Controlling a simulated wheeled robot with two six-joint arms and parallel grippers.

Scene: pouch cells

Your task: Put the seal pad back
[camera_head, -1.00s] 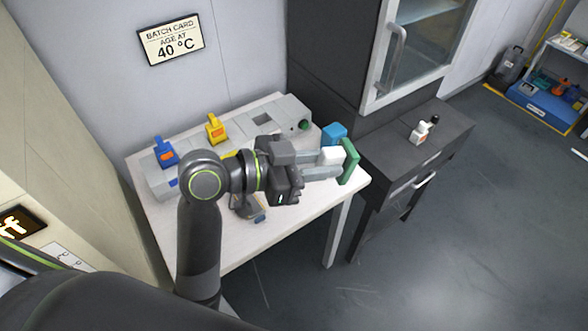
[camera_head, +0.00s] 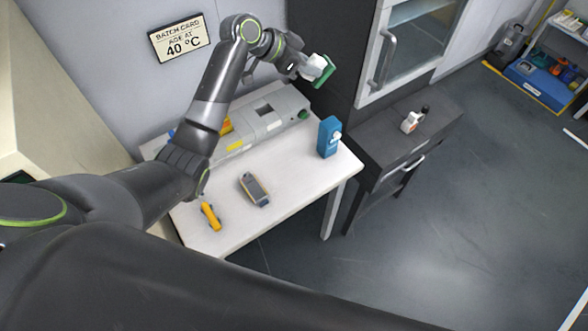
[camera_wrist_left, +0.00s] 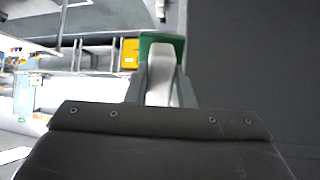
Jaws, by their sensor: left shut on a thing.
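The seal pad looks to be the green plate (camera_head: 326,72) with a white block-like grip, held up in the air above the back right of the bench. My left gripper (camera_head: 311,68) is shut on its white grip. In the left wrist view the green plate (camera_wrist_left: 162,43) stands beyond the white grip (camera_wrist_left: 160,82), between the two fingers. A long grey unit (camera_head: 285,104) with a dark rectangular recess and a green knob (camera_head: 304,114) lies along the back of the bench, below and apart from the pad. My right gripper is not in view.
On the white bench (camera_head: 290,180) stand a blue box-like holder (camera_head: 327,138), a grey handheld device (camera_head: 254,189) and a yellow tool (camera_head: 210,217). My left arm partly hides yellow and blue items. A dark cabinet (camera_head: 350,90) rises close right of the pad.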

